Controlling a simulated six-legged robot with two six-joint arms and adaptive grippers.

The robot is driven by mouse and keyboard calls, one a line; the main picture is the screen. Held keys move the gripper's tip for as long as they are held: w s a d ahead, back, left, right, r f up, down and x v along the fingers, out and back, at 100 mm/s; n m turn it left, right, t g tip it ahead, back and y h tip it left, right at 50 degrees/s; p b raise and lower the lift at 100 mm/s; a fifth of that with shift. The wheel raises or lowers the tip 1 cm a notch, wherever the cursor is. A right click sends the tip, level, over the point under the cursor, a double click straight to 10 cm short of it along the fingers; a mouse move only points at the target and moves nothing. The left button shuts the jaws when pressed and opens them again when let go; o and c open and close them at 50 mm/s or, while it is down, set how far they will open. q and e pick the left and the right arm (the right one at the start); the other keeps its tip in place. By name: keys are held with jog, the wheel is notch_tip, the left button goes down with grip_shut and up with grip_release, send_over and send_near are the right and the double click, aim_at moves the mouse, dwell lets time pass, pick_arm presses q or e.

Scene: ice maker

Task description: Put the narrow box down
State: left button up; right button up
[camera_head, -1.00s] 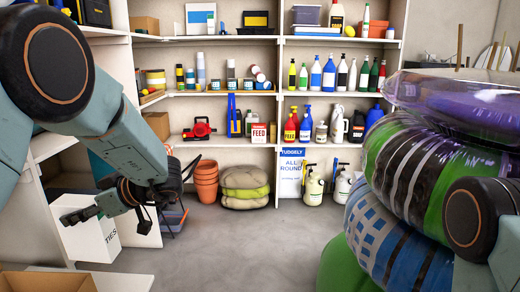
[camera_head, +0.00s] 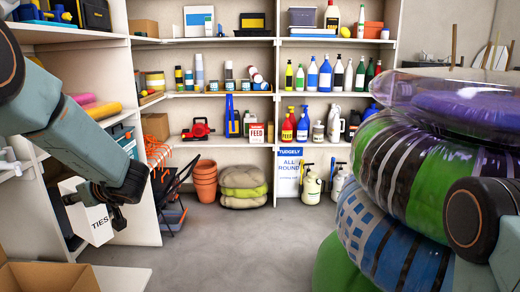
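The narrow box (camera_head: 100,228) is white with the word "TIES" on its side. It is in the lower left, slightly tilted, in front of the left shelf's lower opening. My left gripper (camera_head: 94,208) is at its top, with dark fingers on either side of it, and appears shut on it. The gripper and forearm hide part of the box's top. I cannot tell whether its underside touches anything. My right gripper is out of view; only part of that arm shows at the right edge.
The left shelf (camera_head: 138,205) stands close behind the box. An open cardboard box (camera_head: 48,278) is at the bottom left. Terracotta pots (camera_head: 205,180) and stacked cushions (camera_head: 243,185) stand on the floor. Stacked inflatable rings (camera_head: 400,215) fill the right. The middle floor (camera_head: 225,250) is clear.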

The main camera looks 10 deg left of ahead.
pick_arm(q)
jog(key=w+d+f+m+t+h, duration=0.2)
jog(key=d+f+m+t+h, duration=0.65)
jog(key=d+m+h, duration=0.4)
jog(key=s+d+f+m+g+h, duration=0.3)
jog(key=s+d+m+g+h, duration=0.2)
jog(key=s+d+m+h, duration=1.05)
notch_tip(320, 180, down, 10)
jog(key=s+d+n+y+b, duration=0.1)
jog(key=d+n+y+b, duration=0.1)
jog(key=b, duration=0.7)
jog(key=shift+s+d+n+y+b, duration=0.25)
jog(key=shift+s+n+y+b, duration=0.25)
jog(key=shift+y, duration=0.6)
jog(key=shift+w+r, duration=0.1)
jog(key=shift+r, duration=0.1)
